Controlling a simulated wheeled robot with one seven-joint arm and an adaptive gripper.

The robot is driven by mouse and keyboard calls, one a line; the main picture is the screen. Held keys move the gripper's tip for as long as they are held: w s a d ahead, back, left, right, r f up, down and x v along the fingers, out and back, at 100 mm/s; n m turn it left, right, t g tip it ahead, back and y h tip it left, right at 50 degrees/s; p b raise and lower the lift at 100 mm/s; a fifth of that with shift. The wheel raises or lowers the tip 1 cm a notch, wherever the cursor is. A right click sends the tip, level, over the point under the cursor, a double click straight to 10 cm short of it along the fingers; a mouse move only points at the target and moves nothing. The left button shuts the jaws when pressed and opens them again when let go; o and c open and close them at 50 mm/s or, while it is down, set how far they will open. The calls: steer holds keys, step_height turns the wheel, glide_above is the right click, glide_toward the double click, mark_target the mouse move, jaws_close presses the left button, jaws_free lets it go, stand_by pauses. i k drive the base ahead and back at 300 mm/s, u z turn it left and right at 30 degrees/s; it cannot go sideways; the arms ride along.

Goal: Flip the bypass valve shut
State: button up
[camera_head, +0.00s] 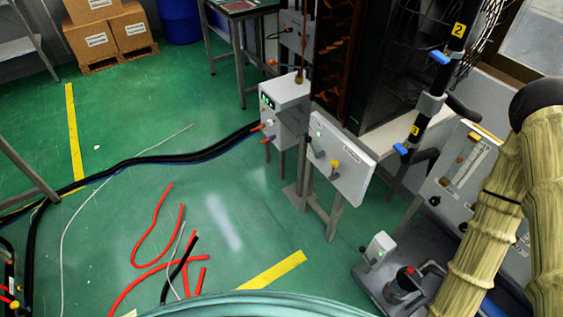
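Two small valves with blue handles sit on a black pipe on the right. The upper blue handle (440,57) is below a yellow tag marked 2. The lower blue handle (401,149) is beside a yellow tag (414,131) that looks like a 3. Both handles stick out to the left of the pipe. I see no label that says bypass, so I cannot tell which valve is the bypass valve. My gripper is not in view.
Red hoses (159,228) and black cables (170,158) lie on the green floor. Tan ribbed tubes (488,230) cover part of the right side.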

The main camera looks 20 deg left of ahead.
mark_target(334, 163)
steer(key=z, duration=0.5)
steer(key=k, duration=1.05)
steer(key=u, duration=1.05)
steer(key=i, duration=0.5)
steer(key=u, duration=0.05)
